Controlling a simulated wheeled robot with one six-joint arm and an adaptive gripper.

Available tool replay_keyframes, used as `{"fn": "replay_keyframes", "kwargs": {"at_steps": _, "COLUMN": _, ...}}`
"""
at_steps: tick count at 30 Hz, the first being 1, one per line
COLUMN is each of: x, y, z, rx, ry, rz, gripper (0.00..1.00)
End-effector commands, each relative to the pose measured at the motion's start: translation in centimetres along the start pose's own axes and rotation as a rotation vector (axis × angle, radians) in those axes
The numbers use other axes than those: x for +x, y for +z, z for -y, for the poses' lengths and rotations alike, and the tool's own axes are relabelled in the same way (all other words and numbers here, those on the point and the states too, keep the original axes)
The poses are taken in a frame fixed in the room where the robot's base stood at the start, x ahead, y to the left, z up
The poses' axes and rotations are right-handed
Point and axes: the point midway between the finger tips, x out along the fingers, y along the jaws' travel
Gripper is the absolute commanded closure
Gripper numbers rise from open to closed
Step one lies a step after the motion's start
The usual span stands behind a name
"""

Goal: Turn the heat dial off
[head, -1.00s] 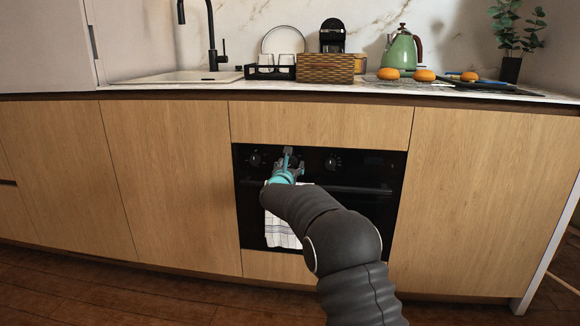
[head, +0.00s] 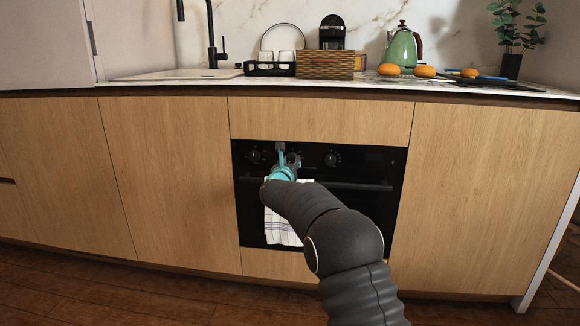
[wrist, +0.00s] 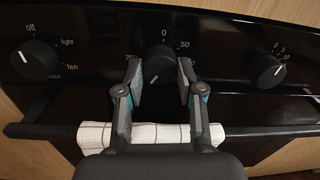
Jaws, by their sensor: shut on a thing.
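The heat dial (wrist: 161,63) is the middle black knob on the oven panel, with 0 above it, 50 to its right and 250 to its left. In the wrist view my gripper (wrist: 161,76) has one finger on each side of this dial and is shut on it. Pale marks show on the dial face, but I cannot tell surely where its pointer stands. In the head view my gripper (head: 283,160) is at the oven panel and hides most of the dial.
A left knob (wrist: 35,61) with off, light and fan marks and a right knob (wrist: 265,70) flank the dial. The oven handle bar (wrist: 55,131) runs below, with a checked towel (wrist: 145,133) over it. The counter (head: 150,83) is above.

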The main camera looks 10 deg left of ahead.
Motion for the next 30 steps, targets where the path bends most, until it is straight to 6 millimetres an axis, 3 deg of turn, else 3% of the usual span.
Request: {"fn": "replay_keyframes", "kwargs": {"at_steps": 30, "x": 0.02, "y": 0.17, "z": 0.22, "rx": -0.965, "ry": 0.007, "rz": 0.05, "gripper": 0.98}}
